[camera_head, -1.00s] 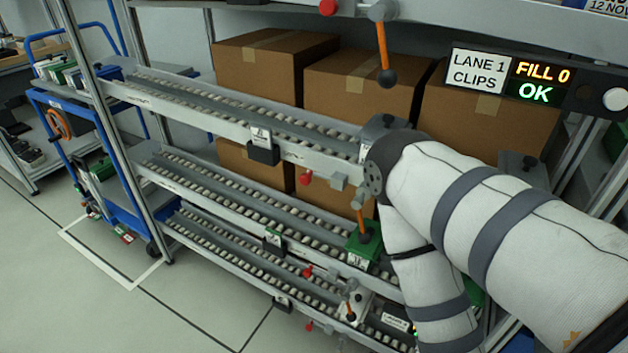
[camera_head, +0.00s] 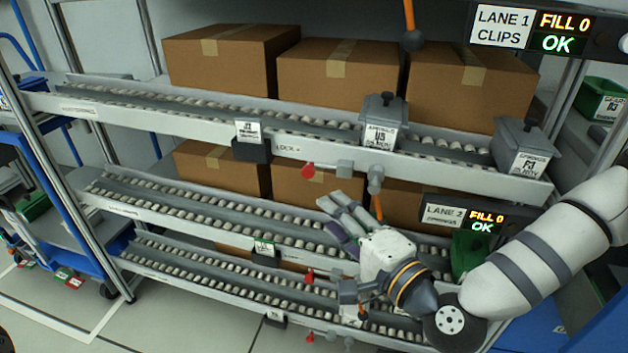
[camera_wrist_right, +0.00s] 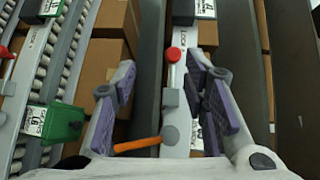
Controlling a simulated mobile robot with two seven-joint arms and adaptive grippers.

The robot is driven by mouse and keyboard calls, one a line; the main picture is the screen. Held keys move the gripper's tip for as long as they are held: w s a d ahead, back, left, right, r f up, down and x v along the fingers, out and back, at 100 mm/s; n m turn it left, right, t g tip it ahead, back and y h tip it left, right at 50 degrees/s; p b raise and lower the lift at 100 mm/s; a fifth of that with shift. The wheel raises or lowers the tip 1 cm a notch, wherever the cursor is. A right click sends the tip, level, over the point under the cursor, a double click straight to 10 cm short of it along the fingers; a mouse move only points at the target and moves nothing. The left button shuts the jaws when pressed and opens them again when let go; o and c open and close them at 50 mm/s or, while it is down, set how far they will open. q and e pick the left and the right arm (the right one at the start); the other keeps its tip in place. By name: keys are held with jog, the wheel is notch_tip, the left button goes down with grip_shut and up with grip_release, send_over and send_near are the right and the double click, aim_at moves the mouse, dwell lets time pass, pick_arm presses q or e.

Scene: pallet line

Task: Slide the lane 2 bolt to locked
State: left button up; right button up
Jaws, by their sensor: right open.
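The lane 2 bolt (camera_head: 345,168) sits on the front rail of the upper roller lane, above the LANE 2 sign (camera_head: 465,215). It has a red knob (camera_head: 308,170) at its left, grey blocks, and an orange handle (camera_head: 378,208) hanging from the right end. My right gripper (camera_head: 338,205) is open, just below and in front of the bolt, partly covering the lane behind. In the right wrist view, the open fingers (camera_wrist_right: 160,75) stand either side of the bolt, with the red knob (camera_wrist_right: 173,55) and orange handle (camera_wrist_right: 138,146) showing between them. No grip shows. My left gripper is not in view.
Grey bins (camera_head: 380,118) stand on the upper lane, with brown cartons (camera_head: 338,78) behind. A green bin (camera_head: 470,252) sits on the lane below, close to my right wrist. Lower rails (camera_head: 200,287) run under my gripper.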

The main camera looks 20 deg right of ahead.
aim_at(311, 175)
jog(key=shift+m+t+h, duration=0.3)
jog(key=w, duration=0.4)
jog(key=w+r, duration=0.1)
jog(key=w, duration=0.7)
jog(key=shift+w+a+r, duration=0.25)
jog(key=shift+a, duration=0.15)
jog(key=shift+c, duration=0.5)
grip_shut()
